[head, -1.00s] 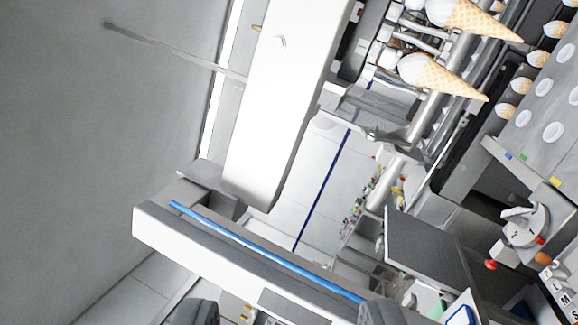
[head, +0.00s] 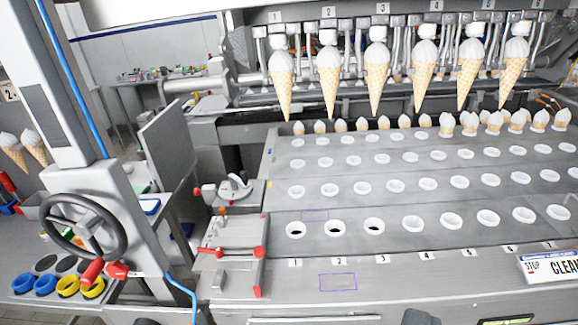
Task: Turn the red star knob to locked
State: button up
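A red, lobed knob (head: 118,270) sits on the white column just right of the handwheel's red handle in the head view. It looks most like the star knob, but it is small and I cannot read any locked mark or its setting. The dark tips of my gripper (head: 283,319) show only as slivers at the bottom edge, wide apart. My gripper looks open and empty, and no contact with the knob shows.
A black handwheel (head: 83,225) with a red grip (head: 92,272) is beside the knob. A blue hose (head: 178,285) hangs below. Right of the column are a red-handled fixture (head: 231,252) and a holed table (head: 330,250) under hanging cones (head: 376,75).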

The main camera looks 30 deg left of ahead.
aim_at(117, 270)
jog(key=u, duration=0.85)
jog(key=k, duration=0.45)
jog(key=u, duration=0.4)
jog(key=i, duration=0.5)
jog(key=u, duration=0.75)
